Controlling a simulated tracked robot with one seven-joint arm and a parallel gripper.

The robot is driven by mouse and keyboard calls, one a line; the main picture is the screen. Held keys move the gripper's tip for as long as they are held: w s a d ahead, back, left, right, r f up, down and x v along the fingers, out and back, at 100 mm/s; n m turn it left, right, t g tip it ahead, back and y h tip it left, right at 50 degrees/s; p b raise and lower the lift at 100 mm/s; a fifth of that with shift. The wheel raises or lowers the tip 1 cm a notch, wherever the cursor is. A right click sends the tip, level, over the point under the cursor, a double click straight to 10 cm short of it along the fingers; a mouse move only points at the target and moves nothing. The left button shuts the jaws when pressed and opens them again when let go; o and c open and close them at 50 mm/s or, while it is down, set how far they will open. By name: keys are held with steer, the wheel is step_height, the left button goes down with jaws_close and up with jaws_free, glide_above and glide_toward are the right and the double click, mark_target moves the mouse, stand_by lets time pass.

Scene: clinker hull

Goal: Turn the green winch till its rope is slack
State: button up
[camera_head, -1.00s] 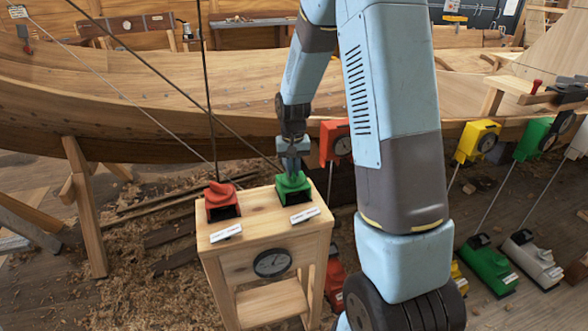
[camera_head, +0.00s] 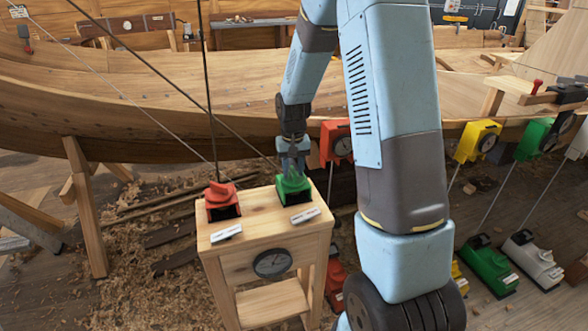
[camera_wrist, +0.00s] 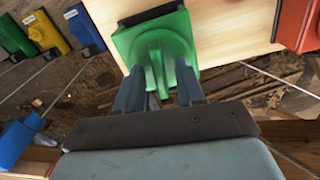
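The green winch (camera_head: 292,187) sits on the right of the wooden stand's top (camera_head: 262,213). In the wrist view the green winch (camera_wrist: 157,42) shows a raised grip fin in the middle. My gripper (camera_head: 293,163) is right above it, pointing down. In the wrist view my gripper's two fingers (camera_wrist: 160,92) stand apart, one on each side of the fin, with gaps seeming to show beside it. A dark rope (camera_head: 180,91) runs straight from near the green winch up to the upper left, with no visible sag.
A red winch (camera_head: 221,201) sits left on the same stand, with a near-vertical rope (camera_head: 207,90). A gauge (camera_head: 272,263) is on the stand's front. The wooden hull (camera_head: 130,105) lies close behind. Coloured units (camera_head: 488,266) stand at the right.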

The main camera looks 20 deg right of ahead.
steer(key=shift+r, duration=0.1)
step_height(320, 180, up, 14)
steer(key=shift+f, duration=0.25)
steer(key=shift+r, duration=0.2)
stand_by(0.8)
step_height(320, 180, down, 14)
steer(key=shift+r, duration=0.1)
stand_by(0.5)
steer(key=shift+c, duration=0.2)
jaws_close()
